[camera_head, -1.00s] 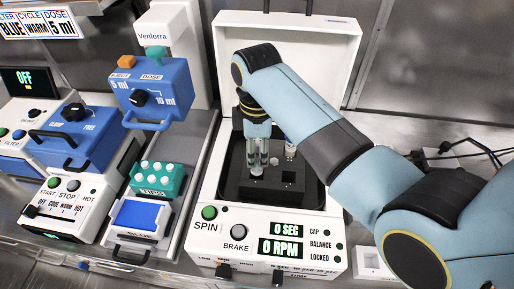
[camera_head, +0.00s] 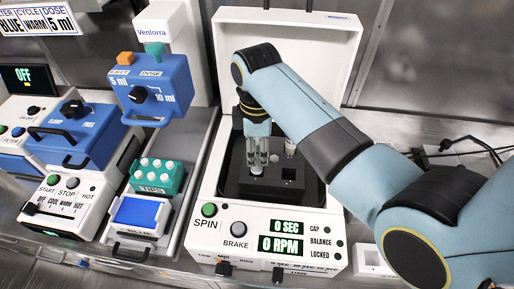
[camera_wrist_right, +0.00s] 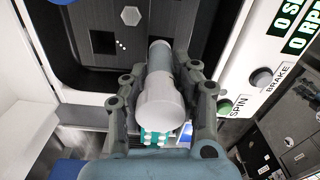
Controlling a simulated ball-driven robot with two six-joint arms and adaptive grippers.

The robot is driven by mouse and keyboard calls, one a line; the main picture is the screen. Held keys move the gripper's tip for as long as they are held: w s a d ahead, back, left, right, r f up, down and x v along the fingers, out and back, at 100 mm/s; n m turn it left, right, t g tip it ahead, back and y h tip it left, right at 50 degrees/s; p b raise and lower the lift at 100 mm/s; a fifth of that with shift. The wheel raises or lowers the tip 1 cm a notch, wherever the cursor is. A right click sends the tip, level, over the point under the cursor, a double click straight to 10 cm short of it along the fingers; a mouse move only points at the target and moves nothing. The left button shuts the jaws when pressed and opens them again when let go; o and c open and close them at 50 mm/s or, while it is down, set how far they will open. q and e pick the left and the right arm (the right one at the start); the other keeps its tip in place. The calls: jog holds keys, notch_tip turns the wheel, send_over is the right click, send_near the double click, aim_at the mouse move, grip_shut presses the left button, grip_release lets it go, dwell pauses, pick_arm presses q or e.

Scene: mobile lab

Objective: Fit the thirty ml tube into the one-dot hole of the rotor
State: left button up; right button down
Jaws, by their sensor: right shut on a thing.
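My right gripper (camera_head: 257,152) points down over the black rotor (camera_head: 246,186) in the white centrifuge. It is shut on a tube with a pale cap (camera_wrist_right: 160,108); the tube's grey body (camera_wrist_right: 161,57) runs between the fingers in the right wrist view. The tube's far end is at the rotor's face, over or at a dark square opening; how deep it sits I cannot tell. My left gripper is not in view.
The centrifuge's lid (camera_head: 335,60) stands open behind the arm. A white-topped item (camera_head: 290,147) stands at the rotor's back right. A pale hexagonal knob (camera_wrist_right: 131,16) marks the rotor. A teal tip rack (camera_head: 157,176) and blue dispenser (camera_head: 150,90) stand to the left.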

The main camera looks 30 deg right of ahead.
aim_at(257, 163)
jog(key=shift+f+b, duration=1.25)
jog(key=shift+f, duration=1.15)
jog(key=c, duration=0.9)
grip_release()
jog(key=shift+c, duration=0.2)
notch_tip(257, 163, up, 12)
